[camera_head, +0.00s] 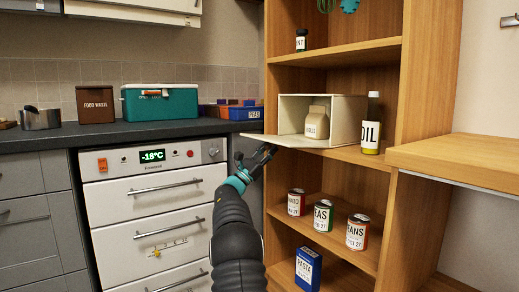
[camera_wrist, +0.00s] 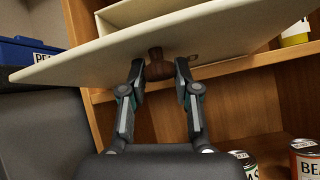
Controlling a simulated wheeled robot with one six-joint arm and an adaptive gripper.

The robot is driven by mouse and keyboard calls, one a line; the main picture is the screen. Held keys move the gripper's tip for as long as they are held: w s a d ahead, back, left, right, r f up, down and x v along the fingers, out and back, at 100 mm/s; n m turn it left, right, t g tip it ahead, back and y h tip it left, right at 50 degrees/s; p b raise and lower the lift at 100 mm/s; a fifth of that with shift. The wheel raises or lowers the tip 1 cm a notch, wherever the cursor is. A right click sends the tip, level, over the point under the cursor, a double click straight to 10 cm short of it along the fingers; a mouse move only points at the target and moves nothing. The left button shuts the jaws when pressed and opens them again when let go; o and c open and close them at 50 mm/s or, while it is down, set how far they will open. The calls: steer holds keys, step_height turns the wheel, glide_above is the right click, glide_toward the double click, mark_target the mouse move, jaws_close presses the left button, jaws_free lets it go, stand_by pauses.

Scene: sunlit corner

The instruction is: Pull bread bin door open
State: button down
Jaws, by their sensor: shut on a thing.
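The cream bread bin (camera_head: 350,118) stands on the middle shelf of the wooden unit. Its door (camera_head: 292,140) is swung down to about level and juts out past the shelf's front edge, so the inside shows. A tan carton (camera_head: 317,122) stands inside. My gripper (camera_head: 262,157) is under the door's outer part. In the wrist view my gripper (camera_wrist: 160,74) has its two fingers on either side of the brown knob (camera_wrist: 157,60) and is shut on it. The door (camera_wrist: 200,38) spans the top of that view. The knob is hidden in the head view.
An oil bottle (camera_head: 372,124) stands right beside the bin. Several cans, one a peas can (camera_head: 323,215), stand on the shelf below. A wooden ledge (camera_head: 470,155) is at the right. The counter (camera_head: 130,130) with a freezer (camera_head: 150,200) beneath lies left.

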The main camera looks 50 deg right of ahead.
steer(key=shift+s+d+f, duration=0.25)
steer(key=c, duration=1.1)
jaws_free()
steer(key=shift+o, duration=1.2)
steer(key=shift+s+d, duration=0.15)
steer(key=shift+d, duration=0.1)
steer(key=shift+w+a+r, duration=0.1)
steer(key=shift+w+a, duration=0.15)
steer(key=shift+a, duration=0.05)
steer(key=v, duration=1.2)
